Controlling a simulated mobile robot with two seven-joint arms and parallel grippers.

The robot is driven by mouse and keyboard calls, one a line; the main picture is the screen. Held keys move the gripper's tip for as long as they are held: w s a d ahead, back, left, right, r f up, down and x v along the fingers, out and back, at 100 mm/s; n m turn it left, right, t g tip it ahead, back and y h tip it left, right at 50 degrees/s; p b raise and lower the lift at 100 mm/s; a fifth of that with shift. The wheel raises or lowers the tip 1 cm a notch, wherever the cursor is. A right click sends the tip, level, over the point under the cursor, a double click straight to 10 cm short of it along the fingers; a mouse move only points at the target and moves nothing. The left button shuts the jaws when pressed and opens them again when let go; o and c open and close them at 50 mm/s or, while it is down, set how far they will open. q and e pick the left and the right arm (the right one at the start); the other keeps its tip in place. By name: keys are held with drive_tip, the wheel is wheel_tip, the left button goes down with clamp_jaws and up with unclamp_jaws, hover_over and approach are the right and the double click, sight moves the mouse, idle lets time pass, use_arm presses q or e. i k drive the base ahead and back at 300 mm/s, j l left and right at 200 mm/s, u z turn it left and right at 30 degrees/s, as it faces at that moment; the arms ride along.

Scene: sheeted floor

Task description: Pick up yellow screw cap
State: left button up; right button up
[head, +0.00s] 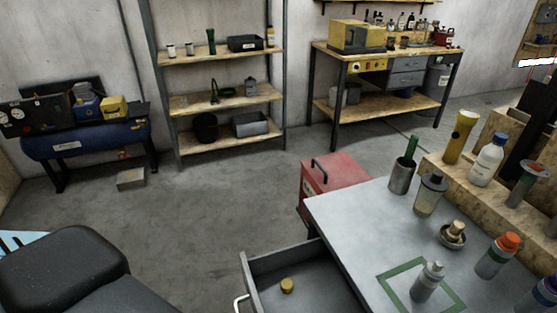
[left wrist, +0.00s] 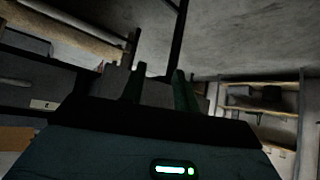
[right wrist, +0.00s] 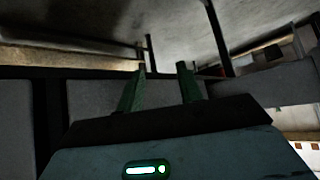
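The yellow screw cap (head: 287,285) lies in the open grey drawer (head: 252,278) under the workbench, near the bottom of the head view. It is small, round and stands clear of the drawer walls. My left gripper (left wrist: 162,82) shows only in the left wrist view, its two fingers apart with nothing between them. My right gripper (right wrist: 160,80) shows only in the right wrist view, also with fingers apart and empty. Neither wrist view shows the cap, and both grippers are away from it.
The workbench top (head: 350,222) beside the drawer carries several bottles, a metal cup (head: 401,176) and a small dish (head: 453,236). A red toolbox (head: 338,172) stands behind the bench. The floor (head: 215,215) left of the drawer is clear. Shelves (head: 222,95) line the back wall.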

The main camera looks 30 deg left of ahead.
sight(287, 284)
drive_tip(key=k+j+u, duration=0.2)
drive_tip(key=u, duration=0.15)
drive_tip(key=k+j+u, duration=0.3)
drive_tip(key=i+l, duration=0.1)
